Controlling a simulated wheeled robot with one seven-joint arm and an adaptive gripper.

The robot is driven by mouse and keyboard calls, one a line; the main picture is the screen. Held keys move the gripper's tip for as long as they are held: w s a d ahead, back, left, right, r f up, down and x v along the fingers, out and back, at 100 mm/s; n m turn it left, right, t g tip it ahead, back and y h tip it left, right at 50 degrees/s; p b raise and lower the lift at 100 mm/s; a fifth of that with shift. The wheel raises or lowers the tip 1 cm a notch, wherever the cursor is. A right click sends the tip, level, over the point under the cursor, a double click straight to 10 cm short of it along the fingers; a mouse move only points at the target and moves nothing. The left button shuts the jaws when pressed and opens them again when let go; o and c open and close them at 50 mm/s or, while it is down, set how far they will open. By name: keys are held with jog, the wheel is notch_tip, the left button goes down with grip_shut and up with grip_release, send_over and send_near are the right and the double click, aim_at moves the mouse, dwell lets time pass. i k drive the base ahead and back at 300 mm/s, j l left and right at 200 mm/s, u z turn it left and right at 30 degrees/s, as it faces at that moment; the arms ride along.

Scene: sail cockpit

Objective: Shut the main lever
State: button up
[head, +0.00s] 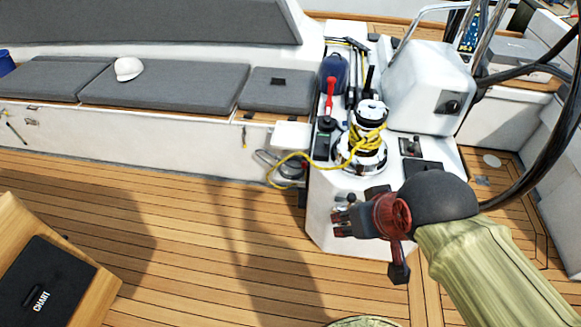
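A red-handled lever (330,97) stands upright on the white console, left of the winch; it seems to be the main lever, though no label can be read. Its lower end meets a dark block (324,138). My gripper (340,218) is over the front part of the console, below the winch in the picture, with its dark fingers pointing left. It is well apart from the red lever. I see nothing held in it, but its finger gap is too small to judge. My forearm covers the console's lower right corner.
A winch (370,113) wound with yellow rope (362,142) stands beside the lever, and the rope trails left. A blue rounded object (334,70) is behind. A steering wheel rim (556,140) is at right. Cushioned benches (160,84) line the back left. Open teak floor (200,225) lies left.

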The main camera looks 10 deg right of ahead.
aim_at(369, 76)
jog(key=z, duration=0.65)
jog(key=i+j+z, duration=0.4)
jog(key=j+z, duration=0.15)
jog(key=j, duration=0.15)
jog(key=i+j+z, duration=0.1)
jog(key=j+z, duration=0.2)
jog(key=i+j+z, duration=0.1)
jog(key=j+z, duration=0.15)
jog(key=j, duration=0.3)
jog(key=j+z, duration=0.3)
jog(key=j, duration=0.15)
jog(key=i+j, duration=0.1)
jog(key=j, duration=0.95)
jog(key=i+j, duration=0.1)
jog(key=j, duration=0.95)
jog(key=i+j+u, duration=0.2)
jog(key=j, duration=0.25)
jog(key=i+j+u, duration=0.15)
jog(key=i+j, duration=0.15)
jog(key=j, duration=0.1)
